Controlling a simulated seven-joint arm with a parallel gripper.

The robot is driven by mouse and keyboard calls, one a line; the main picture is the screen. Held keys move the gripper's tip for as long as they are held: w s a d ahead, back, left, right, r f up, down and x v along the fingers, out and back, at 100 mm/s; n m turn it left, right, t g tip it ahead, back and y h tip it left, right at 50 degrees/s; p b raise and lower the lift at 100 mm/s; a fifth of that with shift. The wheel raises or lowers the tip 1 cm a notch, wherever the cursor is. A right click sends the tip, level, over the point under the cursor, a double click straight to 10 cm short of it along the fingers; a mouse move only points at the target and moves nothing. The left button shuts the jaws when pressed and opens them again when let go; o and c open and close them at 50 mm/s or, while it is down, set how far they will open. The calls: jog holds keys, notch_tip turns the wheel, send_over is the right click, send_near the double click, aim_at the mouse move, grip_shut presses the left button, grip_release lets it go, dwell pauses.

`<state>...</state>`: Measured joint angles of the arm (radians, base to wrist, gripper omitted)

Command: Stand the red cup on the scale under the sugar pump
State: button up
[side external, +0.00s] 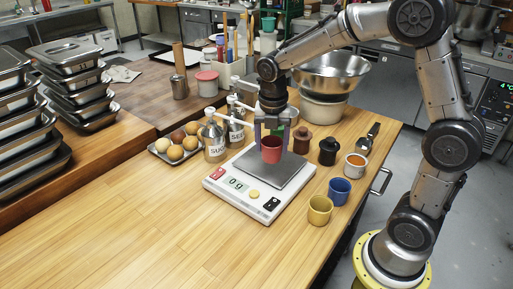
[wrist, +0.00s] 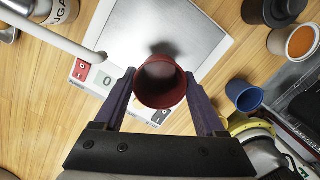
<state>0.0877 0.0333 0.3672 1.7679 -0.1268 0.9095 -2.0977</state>
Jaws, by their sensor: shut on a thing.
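The red cup (side external: 271,150) is upright between the fingers of my gripper (side external: 271,143), over the scale's grey plate (side external: 262,180). In the wrist view my gripper (wrist: 160,88) is shut on the red cup (wrist: 160,82), one finger on each side, and I look into its open mouth. The scale (side external: 228,186) has a white body and a small display. I cannot tell whether the cup's base touches the plate. The sugar pump (side external: 214,138) stands beside the scale's left back corner, its white spout reaching toward the plate; the spout (wrist: 55,35) also shows in the wrist view.
A second pump bottle (side external: 236,128) stands behind the sugar pump. Blue (side external: 339,191), yellow (side external: 319,210), black (side external: 328,151) and brown (side external: 302,139) cups stand right of the scale. The table's front left is clear.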

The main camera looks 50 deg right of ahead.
jog(key=w, duration=0.5)
jog(key=shift+f, duration=1.75)
jog(key=shift+f, duration=0.1)
jog(key=o, duration=1.3)
